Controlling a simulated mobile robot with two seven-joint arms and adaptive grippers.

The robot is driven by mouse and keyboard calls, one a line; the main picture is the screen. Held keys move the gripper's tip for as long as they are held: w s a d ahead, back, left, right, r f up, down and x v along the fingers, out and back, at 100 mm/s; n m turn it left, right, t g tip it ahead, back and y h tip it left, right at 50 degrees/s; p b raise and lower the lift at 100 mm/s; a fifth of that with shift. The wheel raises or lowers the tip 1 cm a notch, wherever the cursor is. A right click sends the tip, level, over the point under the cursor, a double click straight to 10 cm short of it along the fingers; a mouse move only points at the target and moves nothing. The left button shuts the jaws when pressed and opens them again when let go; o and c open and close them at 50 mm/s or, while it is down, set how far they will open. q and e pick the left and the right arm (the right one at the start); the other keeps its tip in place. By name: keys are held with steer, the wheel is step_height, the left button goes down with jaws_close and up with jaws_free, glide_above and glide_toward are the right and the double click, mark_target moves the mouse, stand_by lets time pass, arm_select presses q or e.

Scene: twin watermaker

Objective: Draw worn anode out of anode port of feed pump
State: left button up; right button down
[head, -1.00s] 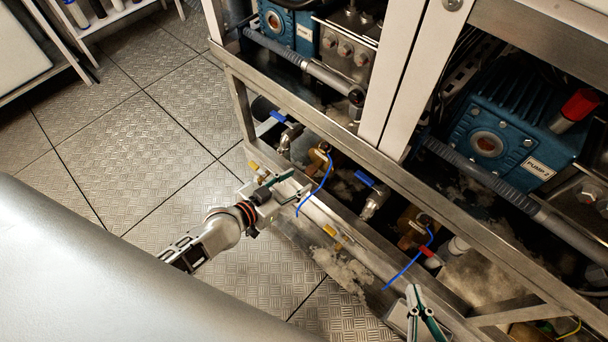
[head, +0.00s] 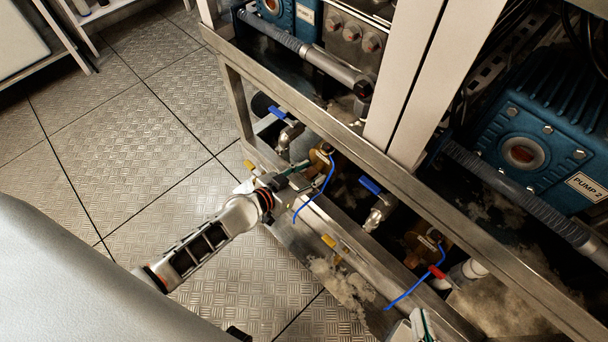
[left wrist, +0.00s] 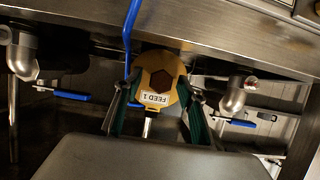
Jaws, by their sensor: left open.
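A brass feed pump (left wrist: 155,66) labelled FEED 1 shows in the left wrist view, with a dark brown hexagonal part (left wrist: 162,84) in its face. A thin silvery rod (left wrist: 148,127) shows below the label; I cannot tell which part is the worn anode. The same pump (head: 319,156) sits low in the frame in the head view, beside a blue cable. My left gripper (head: 299,176) is open in front of it; in the wrist view its green-padded fingers (left wrist: 158,115) stand either side of the pump's lower part. My right gripper (head: 421,327) is partly cut off at the bottom edge.
Blue-handled valves (head: 289,130) (head: 375,205) flank the pump. A second brass pump (head: 425,248) with a red clip (head: 436,271) sits further right. A metal frame rail (head: 345,138) runs above the pumps. The tiled floor (head: 130,150) at left is clear.

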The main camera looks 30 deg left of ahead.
arm_select(q)
steer(key=shift+w, duration=0.2)
jaws_close()
steer(key=shift+s, duration=0.1)
steer(key=shift+s+a, duration=0.3)
steer(key=shift+s, duration=0.55)
steer(key=shift+s+a, duration=0.3)
steer(key=shift+s, duration=0.6)
steer(key=shift+s+a, duration=0.3)
steer(key=shift+s, duration=0.55)
